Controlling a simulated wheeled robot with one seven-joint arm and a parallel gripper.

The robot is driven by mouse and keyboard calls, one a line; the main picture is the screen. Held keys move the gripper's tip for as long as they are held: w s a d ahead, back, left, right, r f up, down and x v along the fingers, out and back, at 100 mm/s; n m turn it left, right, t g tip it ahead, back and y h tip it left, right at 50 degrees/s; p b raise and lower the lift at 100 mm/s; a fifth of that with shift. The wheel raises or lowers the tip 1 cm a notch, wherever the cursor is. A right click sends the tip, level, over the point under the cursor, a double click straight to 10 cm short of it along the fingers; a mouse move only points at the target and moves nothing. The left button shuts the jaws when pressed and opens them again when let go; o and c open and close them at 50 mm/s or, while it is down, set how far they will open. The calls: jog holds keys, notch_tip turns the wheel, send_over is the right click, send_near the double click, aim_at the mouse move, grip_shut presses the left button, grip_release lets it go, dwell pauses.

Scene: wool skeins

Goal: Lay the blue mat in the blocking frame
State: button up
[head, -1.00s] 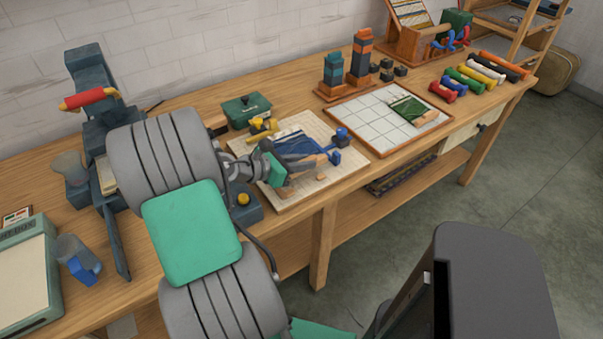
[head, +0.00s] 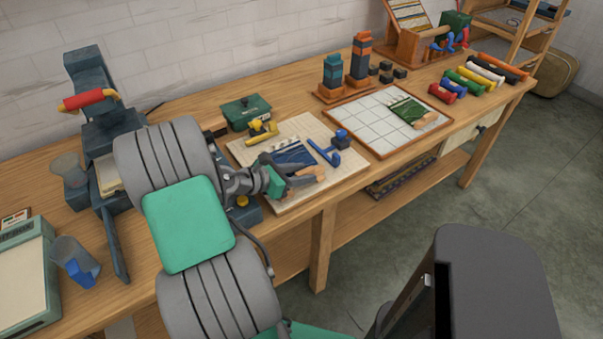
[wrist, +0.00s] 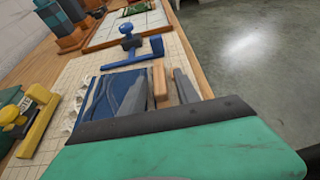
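My gripper (head: 305,173) is at that end, low over the board's front part. Its fingers look open, one on each side of the wooden strip, with a gap visible on the right in the wrist view. Whether they touch it I cannot tell. The blocking frame (head: 383,154) is a brown-rimmed white gridded tray to the right. A green mat (head: 407,110) lies in its right part.
A yellow clamp (head: 262,132) stands at the board's back left, a blue clamp (head: 325,152) at its right. A green box (head: 246,111) is behind. Dark and orange towers (head: 360,60) stand behind the frame, coloured rolls (head: 468,80) to its right. The frame's left part is bare.

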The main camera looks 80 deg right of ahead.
jog(key=shift+r, duration=0.1)
jog(key=v, duration=1.2)
jog(key=shift+w+p, duration=0.1)
jog(key=shift+p, duration=0.3)
